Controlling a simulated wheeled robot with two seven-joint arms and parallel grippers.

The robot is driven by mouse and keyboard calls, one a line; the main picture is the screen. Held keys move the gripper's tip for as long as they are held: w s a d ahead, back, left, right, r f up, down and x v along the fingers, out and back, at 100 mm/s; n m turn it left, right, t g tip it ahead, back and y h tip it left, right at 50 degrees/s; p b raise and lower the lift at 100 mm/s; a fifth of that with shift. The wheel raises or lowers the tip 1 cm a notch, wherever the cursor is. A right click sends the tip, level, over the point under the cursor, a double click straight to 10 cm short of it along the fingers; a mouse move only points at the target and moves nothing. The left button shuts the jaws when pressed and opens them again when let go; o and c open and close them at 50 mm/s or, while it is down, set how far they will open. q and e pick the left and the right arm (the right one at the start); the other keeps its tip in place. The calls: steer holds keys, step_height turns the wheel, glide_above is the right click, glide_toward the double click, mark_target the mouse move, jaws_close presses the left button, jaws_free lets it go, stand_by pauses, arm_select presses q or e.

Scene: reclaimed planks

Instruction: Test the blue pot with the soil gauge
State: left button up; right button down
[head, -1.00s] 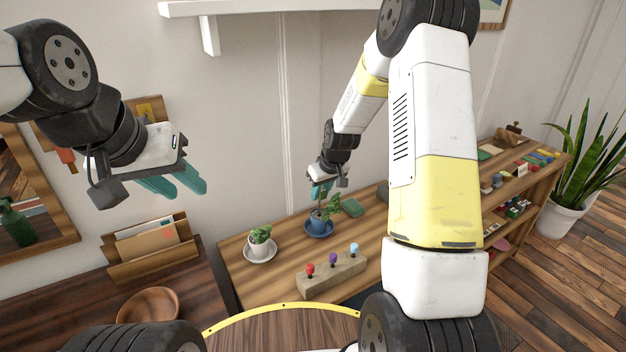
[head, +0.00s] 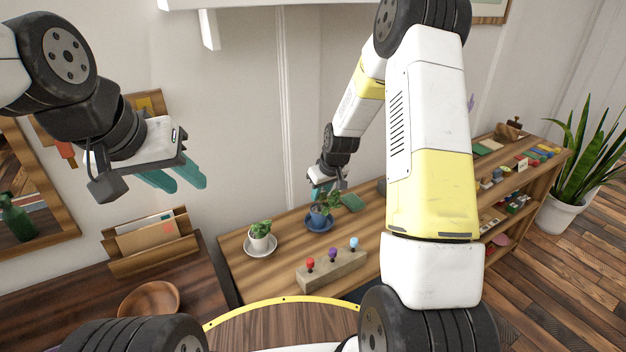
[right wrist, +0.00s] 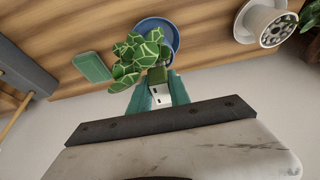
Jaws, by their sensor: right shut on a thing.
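The blue pot (head: 318,217) with a leafy plant stands on a blue saucer on the wooden shelf top. In the right wrist view the saucer (right wrist: 176,42) shows behind the leaves (right wrist: 130,58); the pot itself is mostly covered. My right gripper (head: 323,186) is at the plant, above the pot. Its teal fingers (right wrist: 158,92) are shut on a small white and olive-green thing (right wrist: 160,96), which looks like the soil gauge. Its lower end is hidden, so I cannot tell whether it touches the soil. My left gripper (head: 178,178) hangs empty at the left, its teal fingers apart.
A white pot (head: 259,236) with a small plant stands left of the blue pot. A wooden block (head: 333,272) with red, purple and blue knobs is in front. A green flat thing (head: 352,203) lies right of the pot. A wooden bowl (head: 150,299) is at lower left.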

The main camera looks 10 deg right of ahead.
steer(key=shift+f, duration=0.8)
steer(key=c, duration=1.1)
jaws_free()
steer(key=shift+c, duration=0.2)
steer(key=v, duration=0.8)
step_height(320, 180, up, 9)
stand_by(0.4)
